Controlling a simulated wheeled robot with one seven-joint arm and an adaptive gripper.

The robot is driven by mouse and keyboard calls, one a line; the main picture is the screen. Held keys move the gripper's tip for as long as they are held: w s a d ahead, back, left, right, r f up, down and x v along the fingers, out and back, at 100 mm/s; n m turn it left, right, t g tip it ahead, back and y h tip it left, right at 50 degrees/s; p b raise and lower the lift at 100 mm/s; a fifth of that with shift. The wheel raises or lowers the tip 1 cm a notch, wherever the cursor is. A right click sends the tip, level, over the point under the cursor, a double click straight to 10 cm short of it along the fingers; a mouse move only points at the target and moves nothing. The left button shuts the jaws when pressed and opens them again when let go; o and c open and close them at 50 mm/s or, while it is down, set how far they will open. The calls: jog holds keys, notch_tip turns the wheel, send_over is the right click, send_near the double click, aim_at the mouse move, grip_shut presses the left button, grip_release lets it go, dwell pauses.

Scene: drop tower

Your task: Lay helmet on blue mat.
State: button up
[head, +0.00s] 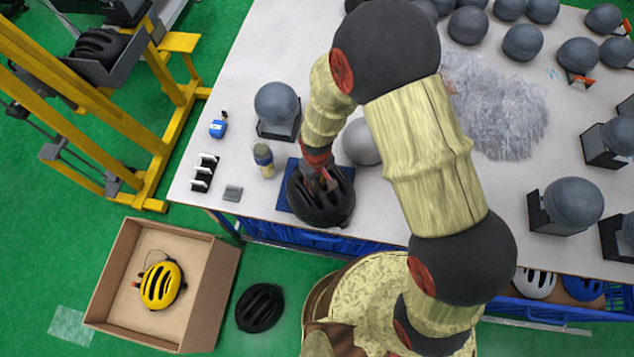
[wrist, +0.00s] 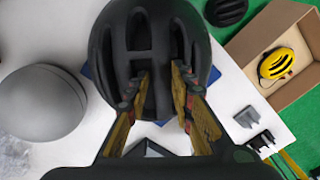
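A black helmet (head: 322,203) is over the blue mat (head: 284,198) at the table's front edge. It covers most of the mat, and blue shows at its left and upper sides. I cannot tell whether it rests on the mat or hangs just above it. My gripper (head: 322,180) is at the top of the helmet. In the wrist view the two fingers (wrist: 159,92) reach into the vents of the helmet (wrist: 150,35) on either side of a middle rib and look closed on it. A little of the mat (wrist: 211,76) shows beside the helmet there.
Grey head forms (head: 277,104) stand around the table (head: 232,95); one sits just behind the helmet. A small bottle (head: 263,158) and a grey block (head: 233,193) are left of the mat. A carton (head: 208,300) with a yellow helmet (head: 160,285) and another black helmet (head: 259,307) are on the floor.

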jog(key=o, duration=0.3)
jog(key=shift+r, duration=0.1)
notch_tip(320, 180, up, 12)
jog(key=d+r+m+t, duration=0.1)
jog(key=d+r+m, duration=0.1)
jog(key=d+r, duration=0.5)
jog(key=d+r+m+t, duration=0.15)
jog(key=d+r, duration=0.25)
jog(key=r, duration=0.7)
jog(key=s+d+r+m+t, duration=0.3)
jog(key=s+d+r, duration=0.7)
jog(key=s+r, duration=0.1)
jog(key=shift+s+d+r+m, duration=0.2)
jog(key=shift+r+m, duration=0.15)
jog(key=shift+r, duration=0.25)
jog(key=shift+w, duration=0.1)
